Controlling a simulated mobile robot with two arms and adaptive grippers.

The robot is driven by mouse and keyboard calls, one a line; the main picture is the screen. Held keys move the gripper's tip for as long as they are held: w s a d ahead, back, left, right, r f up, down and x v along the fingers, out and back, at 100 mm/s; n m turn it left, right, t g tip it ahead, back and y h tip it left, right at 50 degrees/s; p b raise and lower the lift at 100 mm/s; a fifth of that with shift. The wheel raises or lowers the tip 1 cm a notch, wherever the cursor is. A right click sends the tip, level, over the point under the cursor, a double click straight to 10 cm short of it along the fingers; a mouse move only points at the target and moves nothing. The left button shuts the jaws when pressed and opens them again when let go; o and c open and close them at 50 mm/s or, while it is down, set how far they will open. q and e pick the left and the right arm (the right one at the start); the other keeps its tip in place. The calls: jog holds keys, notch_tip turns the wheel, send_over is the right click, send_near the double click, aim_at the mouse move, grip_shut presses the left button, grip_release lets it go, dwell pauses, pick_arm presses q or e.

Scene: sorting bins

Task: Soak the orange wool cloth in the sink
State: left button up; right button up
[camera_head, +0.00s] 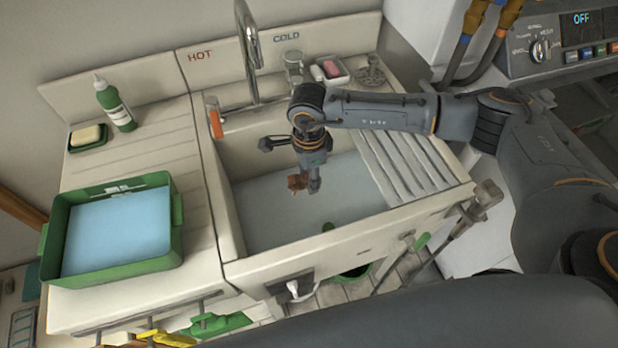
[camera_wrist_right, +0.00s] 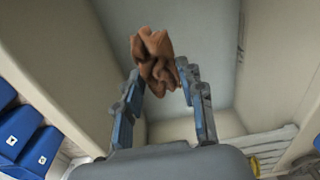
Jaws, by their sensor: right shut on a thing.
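The sink (camera_head: 236,232) is a wide cream basin in the middle of the head view, with a pale blue-grey surface inside. My right gripper (camera_head: 309,190) reaches down over the basin. It is shut on a crumpled brown-orange cloth (camera_head: 296,182). In the right wrist view the cloth (camera_wrist_right: 157,60) hangs bunched at the two fingertips (camera_wrist_right: 160,88), with the pale basin surface behind it. I cannot tell whether the cloth touches that surface. Part of the cloth is hidden by the gripper in the head view. My left gripper is not in view.
A green tub (camera_head: 180,245) of blue liquid stands on the left drainboard. A green bottle (camera_head: 115,105) and a soap dish (camera_head: 88,143) are behind it. A tall faucet (camera_head: 250,60) rises at the sink's back. A ribbed drainboard (camera_head: 415,155) lies right.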

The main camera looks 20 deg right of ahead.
notch_tip(320, 180, up, 6)
jog(key=p, duration=0.2)
jog(key=shift+r+p, duration=0.2)
jog(key=shift+p, duration=0.15)
